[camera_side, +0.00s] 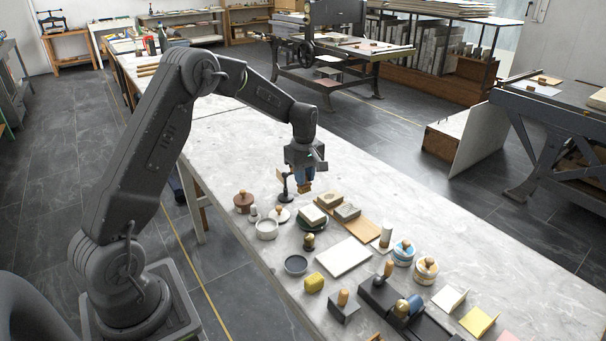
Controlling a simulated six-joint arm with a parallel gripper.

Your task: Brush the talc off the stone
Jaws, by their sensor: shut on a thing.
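My gripper (306,163) hangs over the far-middle part of the marble table. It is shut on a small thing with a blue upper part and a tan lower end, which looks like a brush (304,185). Small pale blocks that look like stones lie just nearer the camera: one at the back (330,199), a greyer one (347,211) on a wooden board (366,229), and one at the left (312,213) on a dark green round base. I cannot tell which carries talc; no powder is clear at this size. The brush end appears apart from the stones.
A black stand (286,189) is close left of the brush. The table's right side (440,210) is clear.

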